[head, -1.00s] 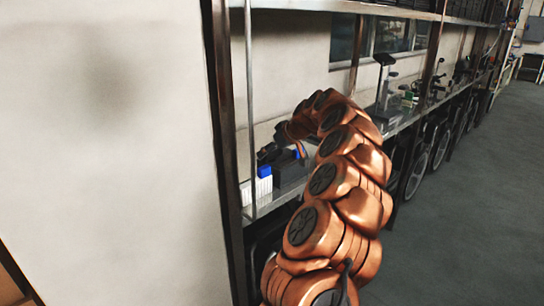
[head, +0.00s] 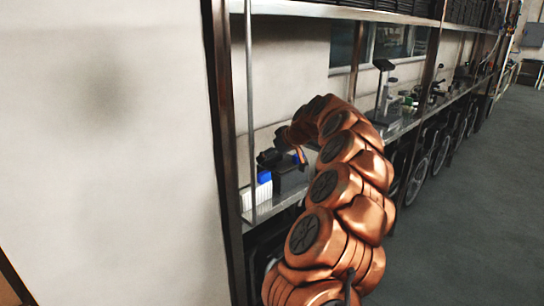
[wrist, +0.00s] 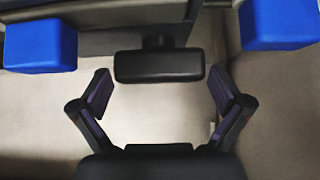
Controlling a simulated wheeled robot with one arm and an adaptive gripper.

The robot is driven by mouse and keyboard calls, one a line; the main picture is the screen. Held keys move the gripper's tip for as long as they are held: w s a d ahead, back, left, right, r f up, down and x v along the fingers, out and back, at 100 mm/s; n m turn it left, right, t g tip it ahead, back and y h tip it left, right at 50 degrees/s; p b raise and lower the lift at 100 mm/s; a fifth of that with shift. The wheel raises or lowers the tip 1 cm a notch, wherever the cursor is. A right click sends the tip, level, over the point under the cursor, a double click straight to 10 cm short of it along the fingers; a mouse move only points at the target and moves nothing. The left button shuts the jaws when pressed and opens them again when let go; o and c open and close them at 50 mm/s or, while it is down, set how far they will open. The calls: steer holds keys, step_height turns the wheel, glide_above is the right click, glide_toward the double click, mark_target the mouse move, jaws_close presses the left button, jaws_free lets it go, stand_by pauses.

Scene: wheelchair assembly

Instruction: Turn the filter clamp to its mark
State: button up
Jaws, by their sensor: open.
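In the wrist view, a black rounded bar on a short stem (wrist: 160,66), which looks like the filter clamp's handle, lies crosswise just beyond my fingertips. My gripper (wrist: 160,92) is open, one finger to each side and a little short of the bar, with nothing between them. In the head view my gripper (head: 268,158) is small and dark, over a dark grey box (head: 290,180) on the shelf. I cannot make out the clamp or any mark there.
Blue blocks stand left (wrist: 40,45) and right (wrist: 278,24) of the bar in the wrist view. A white box (head: 256,194) with a blue part (head: 264,176) stands beside the grey box. A metal post (head: 251,110) rises at the shelf's front. The floor (head: 455,235) to the right is clear.

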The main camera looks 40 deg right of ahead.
steer(key=v, duration=1.1)
steer(key=shift+s+r, duration=0.25)
steer(key=shift+s, duration=0.05)
